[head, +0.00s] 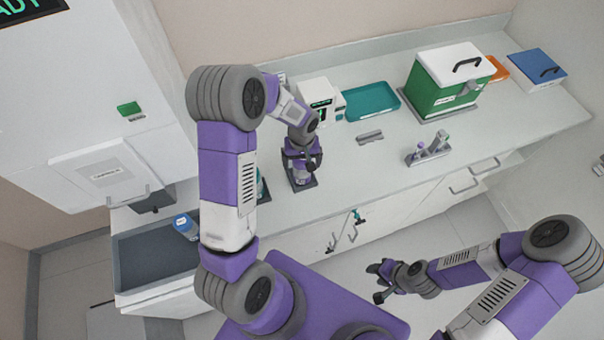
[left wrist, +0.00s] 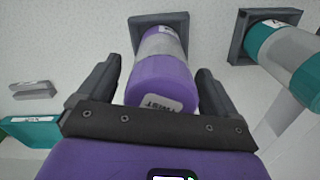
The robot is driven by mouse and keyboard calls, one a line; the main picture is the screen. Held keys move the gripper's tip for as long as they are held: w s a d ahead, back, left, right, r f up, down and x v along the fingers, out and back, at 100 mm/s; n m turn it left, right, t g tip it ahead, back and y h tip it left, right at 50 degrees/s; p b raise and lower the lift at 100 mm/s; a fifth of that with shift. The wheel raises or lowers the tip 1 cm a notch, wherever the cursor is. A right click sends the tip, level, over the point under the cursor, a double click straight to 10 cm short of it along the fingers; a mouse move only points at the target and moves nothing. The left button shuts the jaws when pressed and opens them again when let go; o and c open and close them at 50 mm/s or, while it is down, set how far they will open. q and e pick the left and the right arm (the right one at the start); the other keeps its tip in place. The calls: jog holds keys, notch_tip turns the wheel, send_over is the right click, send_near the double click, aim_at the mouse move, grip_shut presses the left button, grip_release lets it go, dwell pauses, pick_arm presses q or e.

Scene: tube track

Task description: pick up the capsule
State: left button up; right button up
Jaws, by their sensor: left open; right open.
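A capsule with a purple lid marked "TWIST" and a pale body (left wrist: 163,80) stands in a square dark holder (left wrist: 140,22) in the left wrist view. My left gripper (left wrist: 158,68) is open, with one finger on each side of the capsule; I cannot tell whether they touch it. In the head view my left gripper (head: 301,160) is over the counter, above the dark holder (head: 303,184), and hides most of the capsule. My right gripper (head: 380,283) is open and empty, in front of the counter.
A teal-ended capsule (left wrist: 268,45) stands in another holder close beside. A blue-lidded jar (head: 185,225) is in the grey basin (head: 150,262). A teal tray (head: 371,102), green box (head: 445,90), small grey block (head: 370,137) and tube rack (head: 428,153) stand further right.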

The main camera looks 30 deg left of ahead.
pick_arm(q)
jog(key=shift+s, duration=0.1)
jog(key=c, duration=1.3)
notch_tip(320, 180, up, 10)
jog(key=shift+r, duration=0.1)
